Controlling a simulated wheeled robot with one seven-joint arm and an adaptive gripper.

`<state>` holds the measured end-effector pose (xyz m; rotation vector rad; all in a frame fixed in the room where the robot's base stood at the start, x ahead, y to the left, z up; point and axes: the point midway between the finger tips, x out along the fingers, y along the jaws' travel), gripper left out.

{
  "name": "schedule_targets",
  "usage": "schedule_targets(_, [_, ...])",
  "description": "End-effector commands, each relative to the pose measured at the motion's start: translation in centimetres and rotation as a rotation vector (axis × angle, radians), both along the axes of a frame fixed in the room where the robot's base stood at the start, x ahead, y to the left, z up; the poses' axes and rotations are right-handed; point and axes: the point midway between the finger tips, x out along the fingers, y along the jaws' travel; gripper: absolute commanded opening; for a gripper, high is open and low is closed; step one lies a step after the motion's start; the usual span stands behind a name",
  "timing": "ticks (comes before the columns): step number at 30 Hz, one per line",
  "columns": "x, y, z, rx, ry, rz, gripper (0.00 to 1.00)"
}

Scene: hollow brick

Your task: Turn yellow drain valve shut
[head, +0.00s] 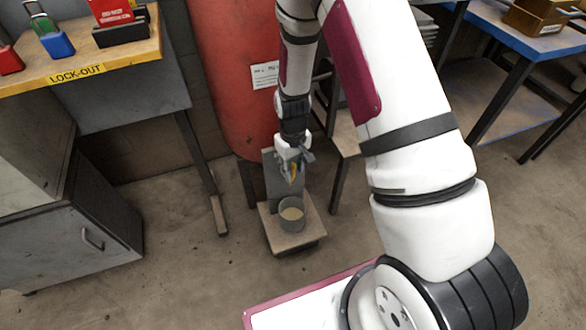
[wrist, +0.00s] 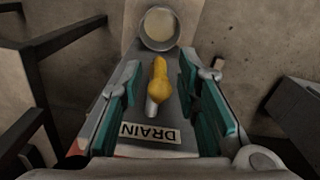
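The yellow drain valve (wrist: 158,82) shows in the wrist view, its yellow handle pointing up the picture toward the pot, with a grey metal stub below it. A small yellow part of it shows in the head view (head: 293,177), just under my gripper (head: 294,158). In the wrist view my gripper (wrist: 160,78) is open, its teal pads on either side of the valve, with a gap on each side. A label reading DRAIN (wrist: 149,132) lies just below the valve. The fingers partly hide the valve in the head view.
A round metal pot (head: 291,216) with pale contents stands on a low stand (head: 292,241) below the valve. A large red tank (head: 235,75) is behind. A yellow lock-out bench (head: 88,68) is at left, a blue table (head: 520,30) at right. Bare floor lies between.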

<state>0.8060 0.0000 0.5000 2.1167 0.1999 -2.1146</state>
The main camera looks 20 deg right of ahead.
Motion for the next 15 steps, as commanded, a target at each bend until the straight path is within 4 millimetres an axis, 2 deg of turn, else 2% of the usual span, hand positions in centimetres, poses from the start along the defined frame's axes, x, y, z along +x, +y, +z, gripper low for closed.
schedule_targets(7, [0.01,0.00,-0.05,0.000,0.000,0.000,0.30])
schedule_targets(8, [0.01,-0.01,-0.05,0.000,0.000,0.000,0.25])
schedule_targets(11, [0.01,-0.01,-0.04,0.000,0.000,0.000,0.03])
schedule_targets(15, [0.00,-0.01,-0.04,0.000,0.000,0.000,0.00])
